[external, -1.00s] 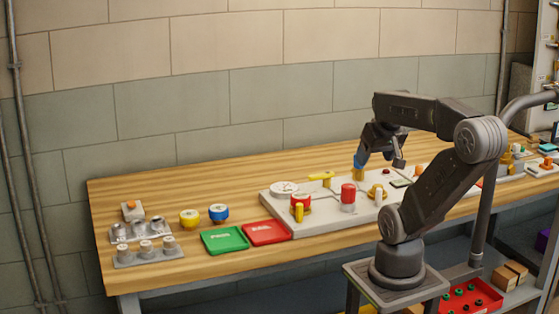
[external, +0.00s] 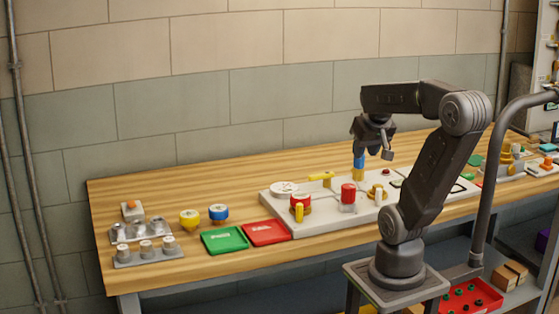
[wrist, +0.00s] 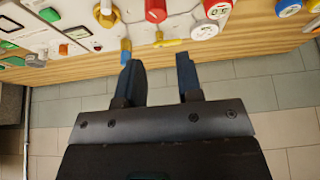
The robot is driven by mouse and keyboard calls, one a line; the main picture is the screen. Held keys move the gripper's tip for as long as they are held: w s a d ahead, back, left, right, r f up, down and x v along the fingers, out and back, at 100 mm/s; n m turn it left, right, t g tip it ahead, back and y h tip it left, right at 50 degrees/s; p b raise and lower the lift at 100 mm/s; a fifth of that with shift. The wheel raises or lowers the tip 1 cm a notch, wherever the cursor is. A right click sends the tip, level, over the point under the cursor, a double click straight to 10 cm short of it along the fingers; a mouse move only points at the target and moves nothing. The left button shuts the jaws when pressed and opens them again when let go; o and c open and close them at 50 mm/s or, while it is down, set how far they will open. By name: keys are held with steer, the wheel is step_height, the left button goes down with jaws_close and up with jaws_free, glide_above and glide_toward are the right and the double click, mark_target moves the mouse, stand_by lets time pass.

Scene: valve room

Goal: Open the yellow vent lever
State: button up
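The yellow vent lever (external: 321,177) sits at the back of the light panel, its handle lying roughly level. It also shows in the wrist view (wrist: 168,43), beyond the gap between my fingers. My gripper (external: 373,149) is above the back of the panel, right of and higher than the lever, not touching it. In the wrist view my two fingers (wrist: 160,76) are spread apart with nothing between them. A blue-topped fitting (external: 359,161) on a brass base stands right of the lever, close below my gripper in the external view.
The table behind the panel looks clear.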

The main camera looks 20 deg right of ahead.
steer(key=shift+g, duration=0.3)
steer(key=w, duration=0.2)
steer(key=w+f, duration=0.1)
steer(key=w, duration=0.2)
steer(key=w+a+f, duration=0.1)
steer(key=w, duration=0.1)
steer(key=shift+w, duration=0.3)
steer(key=c, duration=0.4)
steer(key=w+f, duration=0.1)
steer(key=w, duration=0.1)
steer(key=w+f, duration=0.1)
steer(key=w, duration=0.1)
steer(key=w+a+f, duration=0.1)
steer(key=w, duration=0.1)
steer(key=shift+f, duration=0.35)
jaws_close()
